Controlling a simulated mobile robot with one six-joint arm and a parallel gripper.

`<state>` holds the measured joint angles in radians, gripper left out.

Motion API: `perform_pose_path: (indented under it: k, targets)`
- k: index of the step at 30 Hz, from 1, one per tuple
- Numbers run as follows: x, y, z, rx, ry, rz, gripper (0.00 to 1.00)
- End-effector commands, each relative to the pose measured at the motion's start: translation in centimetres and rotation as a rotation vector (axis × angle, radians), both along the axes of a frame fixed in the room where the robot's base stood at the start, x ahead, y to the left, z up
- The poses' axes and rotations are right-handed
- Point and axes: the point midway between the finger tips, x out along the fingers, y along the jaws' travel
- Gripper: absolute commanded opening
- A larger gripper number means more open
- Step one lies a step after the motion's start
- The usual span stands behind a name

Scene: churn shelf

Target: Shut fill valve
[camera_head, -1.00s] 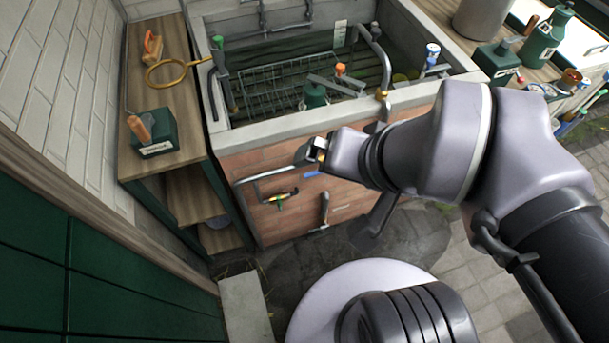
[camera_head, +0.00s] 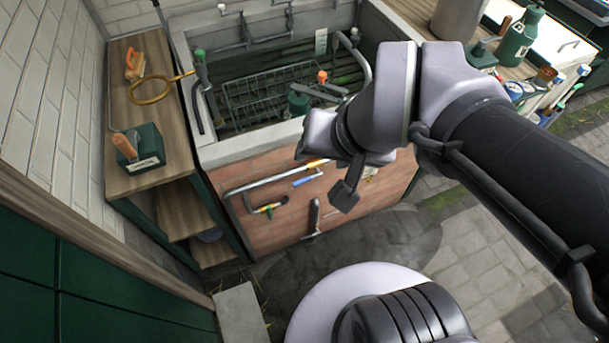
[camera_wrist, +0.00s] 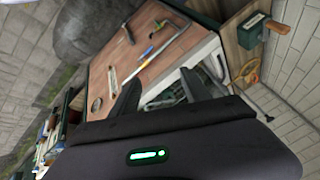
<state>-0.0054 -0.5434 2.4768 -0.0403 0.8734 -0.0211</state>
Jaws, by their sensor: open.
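No valve is clearly marked as the fill valve. A green-topped fitting (camera_head: 198,58) stands on the sink's left rim, and an orange-topped fitting (camera_head: 322,77) is over the basin. My gripper (camera_head: 346,187) is in front of the sink's right part. In the wrist view its fingers (camera_wrist: 160,93) are apart and empty, with the sink beyond them. My arm hides the sink's right end.
A wooden side shelf (camera_head: 118,183) stands left of the sink, with a green box (camera_head: 140,148) and a yellow ring (camera_head: 150,90) on top. A green bottle (camera_head: 520,35) is on the right counter. The paved floor (camera_head: 480,250) at right is clear.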

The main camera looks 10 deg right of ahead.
Motion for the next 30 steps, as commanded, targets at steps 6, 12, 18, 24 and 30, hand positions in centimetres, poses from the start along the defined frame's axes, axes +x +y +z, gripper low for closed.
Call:
perform_pose_path:
  k: [6, 12, 18, 24, 30]
  targets:
    - [10.8, -0.6, -6.8, -0.149, 0.116, 0.171, 0.1]
    - [16.9, -0.2, -16.7, -0.24, 0.189, 0.333, 0.0]
    - [18.5, 0.1, -22.4, -0.272, 0.217, 0.414, 0.0]
    - [18.6, 0.2, -22.9, -0.275, 0.219, 0.421, 0.0]
    - [18.7, 0.2, -23.3, -0.274, 0.221, 0.421, 0.0]
